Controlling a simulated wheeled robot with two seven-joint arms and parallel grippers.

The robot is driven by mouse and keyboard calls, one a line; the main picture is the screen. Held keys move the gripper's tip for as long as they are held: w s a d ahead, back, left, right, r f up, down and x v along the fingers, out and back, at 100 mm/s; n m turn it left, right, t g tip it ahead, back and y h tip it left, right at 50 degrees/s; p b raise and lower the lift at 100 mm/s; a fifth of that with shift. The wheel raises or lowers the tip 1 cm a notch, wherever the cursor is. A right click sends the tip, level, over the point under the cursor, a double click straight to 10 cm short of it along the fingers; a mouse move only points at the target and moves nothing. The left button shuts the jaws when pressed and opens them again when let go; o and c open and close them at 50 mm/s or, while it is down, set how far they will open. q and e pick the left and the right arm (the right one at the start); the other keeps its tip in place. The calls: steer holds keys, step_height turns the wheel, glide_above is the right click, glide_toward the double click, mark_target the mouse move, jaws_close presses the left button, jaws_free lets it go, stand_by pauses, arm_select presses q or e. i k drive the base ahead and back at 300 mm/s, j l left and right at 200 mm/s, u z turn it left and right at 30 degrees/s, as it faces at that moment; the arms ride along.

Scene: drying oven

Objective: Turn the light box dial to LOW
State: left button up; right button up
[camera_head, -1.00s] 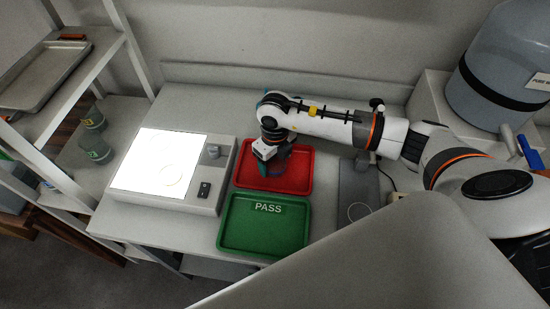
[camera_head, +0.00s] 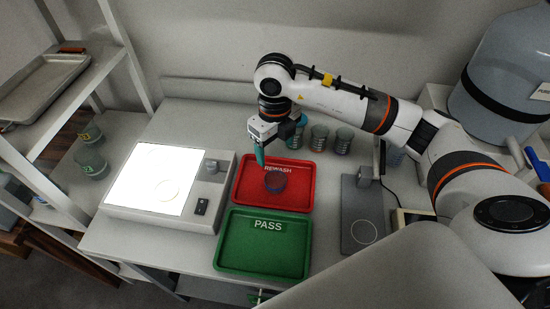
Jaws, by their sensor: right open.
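The light box (camera_head: 150,212) lies on the bench at the left, its panel glowing bright white with a faint round outline on it. Its grey dial (camera_head: 212,166) sits at the upper right of the casing; its markings are too small to read. A small black switch (camera_head: 201,206) is below the dial. My right gripper (camera_head: 259,158) is open, with teal fingers pointing down, above the back left part of the red tray. It is to the right of the dial and apart from it. My left gripper is not in view.
The red REWASH tray (camera_head: 300,198) holds a purplish beaker (camera_head: 276,181). The green PASS tray (camera_head: 262,243) in front is empty. Several glass beakers (camera_head: 318,138) stand behind. A grey stand (camera_head: 362,215) is at the right and a shelf rack (camera_head: 75,115) at the left.

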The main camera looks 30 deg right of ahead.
mark_target(212, 167)
steer(key=k, duration=1.5)
